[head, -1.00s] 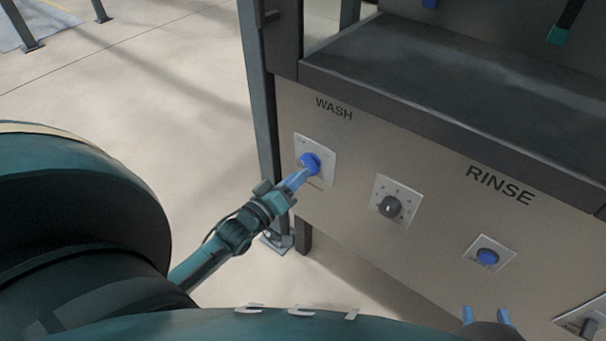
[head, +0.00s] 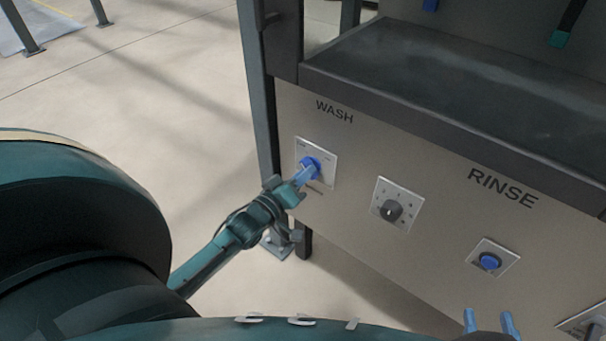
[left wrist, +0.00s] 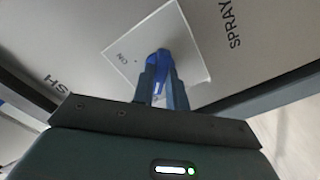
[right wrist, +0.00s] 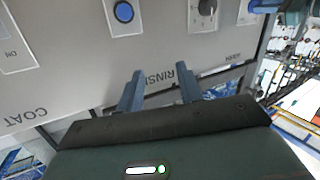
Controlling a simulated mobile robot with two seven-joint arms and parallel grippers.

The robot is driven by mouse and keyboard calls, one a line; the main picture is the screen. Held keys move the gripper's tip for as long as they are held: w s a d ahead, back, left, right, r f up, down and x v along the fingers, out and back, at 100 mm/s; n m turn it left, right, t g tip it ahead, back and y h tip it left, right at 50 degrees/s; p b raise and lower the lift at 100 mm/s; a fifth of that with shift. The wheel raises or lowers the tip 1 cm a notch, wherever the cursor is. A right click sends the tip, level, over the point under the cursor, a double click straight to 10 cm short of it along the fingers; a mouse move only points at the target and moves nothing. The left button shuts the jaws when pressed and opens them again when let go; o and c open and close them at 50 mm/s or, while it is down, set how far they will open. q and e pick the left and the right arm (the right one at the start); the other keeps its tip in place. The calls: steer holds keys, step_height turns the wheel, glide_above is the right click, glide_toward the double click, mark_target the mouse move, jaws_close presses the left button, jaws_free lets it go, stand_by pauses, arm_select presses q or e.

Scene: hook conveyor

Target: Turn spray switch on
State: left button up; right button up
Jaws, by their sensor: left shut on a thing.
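The spray switch is a blue knob (head: 309,163) on a white square plate under the word WASH at the left of the panel. In the left wrist view the knob (left wrist: 160,62) sits on its plate (left wrist: 188,48), with a small label reading ON and the word SPRAY beside it. My left gripper (head: 304,174) is at the knob, its blue fingers (left wrist: 161,80) on either side of it and shut on it. The fingers hide part of the knob. My right gripper (right wrist: 159,85) is open and empty; its fingertips also show at the bottom of the head view (head: 490,322).
To the right on the panel (head: 345,215) are a black dial (head: 390,211), a blue round button (head: 490,262) under RINSE, and another switch plate (head: 588,325) at the edge. A dark ledge (head: 430,70) juts out above. A dark post (head: 262,120) stands at the panel's left end.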

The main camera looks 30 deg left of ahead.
arm_select(q)
jaws_close()
steer(key=shift+a+m+p, duration=0.1)
steer(key=shift+m+p, duration=3.1)
steer(key=shift+m, duration=5.7)
arm_select(e)
steer(key=shift+s+d+r+m+g+h, duration=0.25)
steer(key=shift+s+d+r+m+g, duration=0.1)
steer(key=shift+r, duration=0.25)
steer(key=shift+s+d+r+m+g+h, duration=0.2)
steer(key=shift+d+r+m+g+h, duration=0.1)
steer(key=shift+r, duration=0.25)
steer(key=shift+s+d+r+m+g+h, duration=0.25)
steer(key=shift+s+r+m, duration=0.1)
steer(key=shift+r, duration=0.25)
arm_select(q)
steer(key=o, duration=0.8)
jaws_free()
